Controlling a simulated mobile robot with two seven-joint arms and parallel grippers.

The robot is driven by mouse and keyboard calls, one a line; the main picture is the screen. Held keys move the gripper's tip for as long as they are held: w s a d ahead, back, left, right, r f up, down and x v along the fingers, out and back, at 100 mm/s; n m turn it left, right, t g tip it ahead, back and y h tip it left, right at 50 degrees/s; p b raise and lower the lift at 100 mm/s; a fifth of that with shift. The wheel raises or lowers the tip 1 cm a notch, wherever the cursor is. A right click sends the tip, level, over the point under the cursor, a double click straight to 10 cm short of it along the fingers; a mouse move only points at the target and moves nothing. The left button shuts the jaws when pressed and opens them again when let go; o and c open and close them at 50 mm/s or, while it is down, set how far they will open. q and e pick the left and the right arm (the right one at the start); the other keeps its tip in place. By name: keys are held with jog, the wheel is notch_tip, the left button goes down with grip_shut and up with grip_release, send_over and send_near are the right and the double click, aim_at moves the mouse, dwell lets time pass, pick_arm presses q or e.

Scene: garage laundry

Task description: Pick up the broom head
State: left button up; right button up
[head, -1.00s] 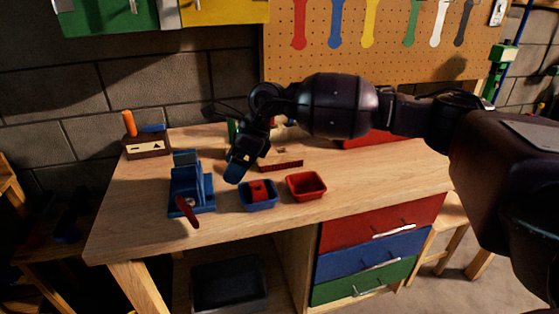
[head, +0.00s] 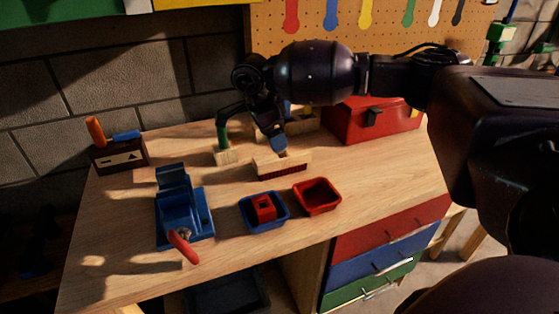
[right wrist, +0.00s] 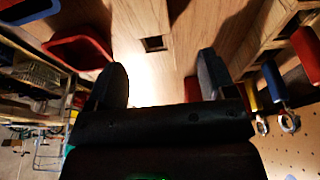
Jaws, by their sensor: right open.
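The broom head (head: 282,165), a pale wooden block with dark red bristles, lies on the workbench (head: 390,175) behind the two small bins. My right gripper (head: 278,145) is open, pointing down at the top of the broom head and partly covering it. I cannot tell whether they touch. In the right wrist view the two fingers of my right gripper (right wrist: 162,85) are apart, with a pale wooden surface with a square hole (right wrist: 153,43) between and ahead of them. Glare washes out part of that surface. My left gripper is not in view.
A blue bin (head: 250,225) holding a red block and an empty red bin (head: 318,208) stand in front. A blue vise (head: 180,218) is at left. A red toolbox (head: 350,125) is behind right.

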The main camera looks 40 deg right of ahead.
aim_at(284, 162)
jog(key=x, duration=0.4)
jog(key=shift+a, duration=0.1)
jog(key=shift+s+f, duration=0.1)
jog(key=shift+f, duration=0.15)
jog(key=x, duration=0.4)
jog(key=shift+s+d+f+b, duration=0.3)
jog(key=shift+s, duration=0.05)
jog(key=shift+c, duration=0.6)
jog(key=c, duration=0.9)
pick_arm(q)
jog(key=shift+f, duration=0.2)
pick_arm(e)
jog(key=shift+r, duration=0.1)
jog(key=shift+c, duration=0.4)
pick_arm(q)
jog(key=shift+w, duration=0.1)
